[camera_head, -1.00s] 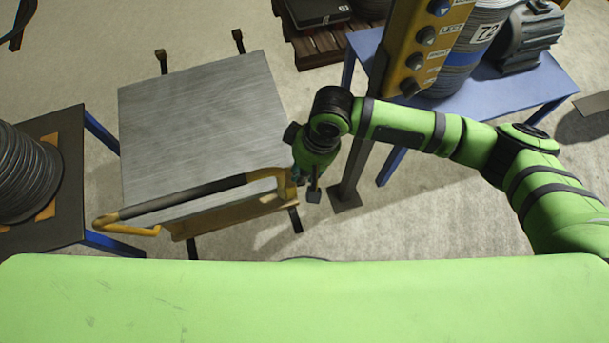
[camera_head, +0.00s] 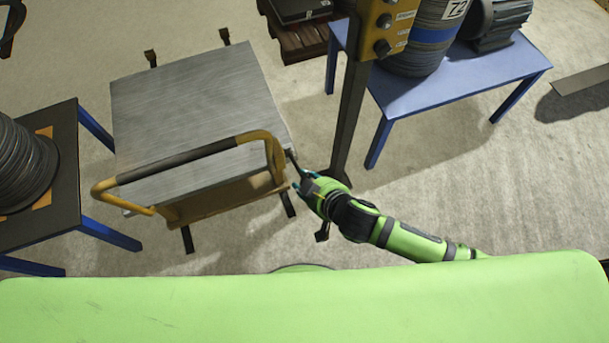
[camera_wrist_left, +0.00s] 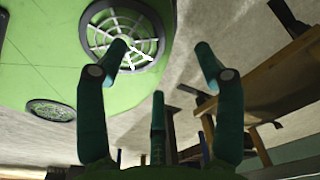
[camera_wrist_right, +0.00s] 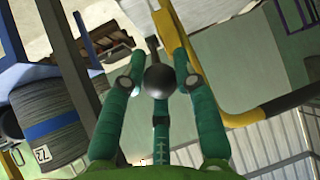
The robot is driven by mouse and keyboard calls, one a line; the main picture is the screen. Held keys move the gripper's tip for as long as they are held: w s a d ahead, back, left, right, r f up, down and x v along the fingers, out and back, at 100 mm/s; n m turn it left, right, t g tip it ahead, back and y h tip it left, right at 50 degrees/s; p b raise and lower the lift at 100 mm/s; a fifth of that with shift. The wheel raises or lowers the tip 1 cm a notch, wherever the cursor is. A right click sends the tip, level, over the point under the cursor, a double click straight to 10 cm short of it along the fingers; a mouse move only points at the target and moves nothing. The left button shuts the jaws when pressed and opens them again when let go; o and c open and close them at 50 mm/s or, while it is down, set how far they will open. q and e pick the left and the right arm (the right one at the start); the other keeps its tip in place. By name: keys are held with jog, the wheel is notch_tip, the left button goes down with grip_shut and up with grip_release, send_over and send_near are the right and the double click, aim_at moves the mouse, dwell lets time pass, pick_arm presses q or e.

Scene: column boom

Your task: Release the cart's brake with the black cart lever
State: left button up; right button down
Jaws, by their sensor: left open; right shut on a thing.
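The cart (camera_head: 190,100) has a grey metal deck and a yellow push handle (camera_head: 262,136) with a black grip, on its near side. The black cart lever (camera_head: 291,158) stands beside the handle's right end. My right gripper (camera_head: 301,183) is at the lever. In the right wrist view my fingers (camera_wrist_right: 157,62) are closed around its dark ball knob (camera_wrist_right: 158,80), with the shaft running on beyond it. My left gripper does not show in the head view. In the left wrist view its fingers (camera_wrist_left: 160,62) are spread and empty.
A blue table (camera_head: 455,90) with a drum and a motor stands at the back right, behind a dark post (camera_head: 350,110) with a yellow control box (camera_head: 385,25). A table with a cable reel (camera_head: 22,165) stands left of the cart.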

jog(key=shift+s+d+f+b, duration=0.1)
jog(key=shift+s+f+b, duration=0.25)
jog(key=shift+f, duration=0.3)
jog(key=shift+s+f, duration=0.1)
jog(key=shift+f, duration=0.25)
pick_arm(q)
jog(key=shift+s+f, duration=0.95)
jog(key=shift+s, duration=0.1)
pick_arm(e)
jog(key=shift+s+f, duration=0.1)
jog(key=shift+f, duration=0.05)
pick_arm(q)
jog(key=shift+w, duration=0.2)
pick_arm(e)
jog(key=shift+d+f, duration=0.1)
jog(key=c, duration=1.2)
grip_release()
pick_arm(q)
jog(key=shift+w, duration=0.1)
pick_arm(e)
jog(key=v, duration=1.2)
jog(key=shift+s+f, duration=0.1)
